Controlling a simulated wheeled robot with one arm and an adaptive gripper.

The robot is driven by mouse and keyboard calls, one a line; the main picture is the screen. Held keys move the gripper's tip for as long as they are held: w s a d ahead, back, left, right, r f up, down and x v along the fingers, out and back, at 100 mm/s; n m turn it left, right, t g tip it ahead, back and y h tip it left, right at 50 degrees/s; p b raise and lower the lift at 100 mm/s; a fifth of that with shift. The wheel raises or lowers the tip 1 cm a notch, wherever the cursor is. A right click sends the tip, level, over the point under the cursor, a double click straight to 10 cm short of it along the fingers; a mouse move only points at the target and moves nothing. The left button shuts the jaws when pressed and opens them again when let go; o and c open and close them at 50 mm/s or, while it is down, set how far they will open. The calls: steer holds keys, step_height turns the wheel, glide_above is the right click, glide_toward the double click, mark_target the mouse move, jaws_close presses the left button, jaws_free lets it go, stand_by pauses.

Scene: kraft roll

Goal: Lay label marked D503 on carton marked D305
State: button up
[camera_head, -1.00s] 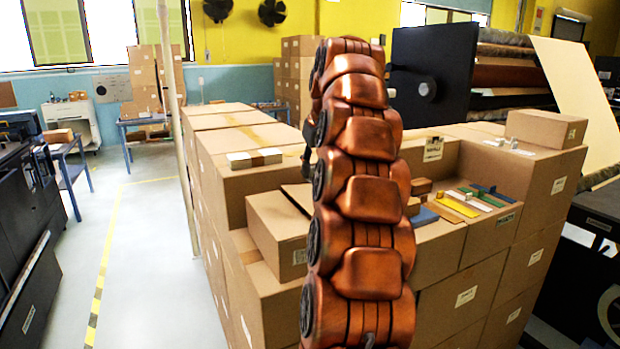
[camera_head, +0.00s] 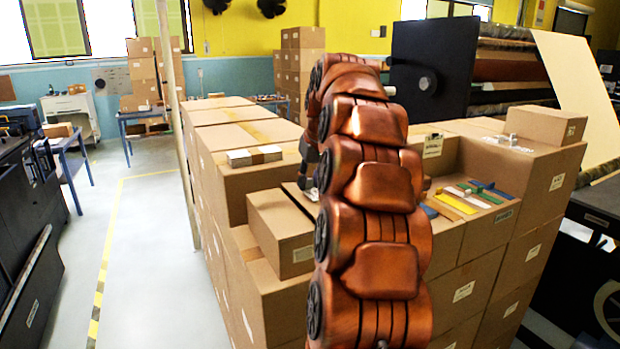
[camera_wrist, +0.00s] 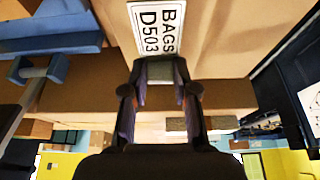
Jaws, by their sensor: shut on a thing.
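The label marked D503 (camera_wrist: 155,28) is a white card with a black border and the words BAGS D503. It shows in the wrist view just beyond the fingertips of my gripper (camera_wrist: 165,90). The fingers are shut on a small grey-green block (camera_wrist: 168,70) at the label's near end, which looks like its grip part. Brown carton surface lies behind the label; I cannot tell whether they touch. In the head view my arm mostly hides my gripper, beside a low carton (camera_head: 278,232) on the stack. No carton mark D305 is readable in either view.
Tall carton stacks (camera_head: 225,145) stand left of my arm. Coloured strips (camera_head: 458,204) and small pieces lie on a carton at right. A larger carton (camera_head: 545,125) sits behind them. A pole (camera_head: 178,120) rises at left, beside open floor (camera_head: 150,260).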

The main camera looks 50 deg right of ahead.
steer(key=shift+f+b, duration=0.4)
steer(key=shift+f, duration=0.05)
steer(key=o, duration=0.8)
steer(key=shift+c, duration=0.2)
steer(key=shift+r, duration=0.65)
steer(key=shift+b+v, duration=0.75)
steer(key=shift+v, duration=2.5)
step_height(320, 180, up, 5)
steer(key=p, duration=0.3)
glide_above(315, 193)
steer(key=s, duration=0.2)
steer(key=shift+a+f, duration=0.1)
steer(key=shift+a, duration=0.35)
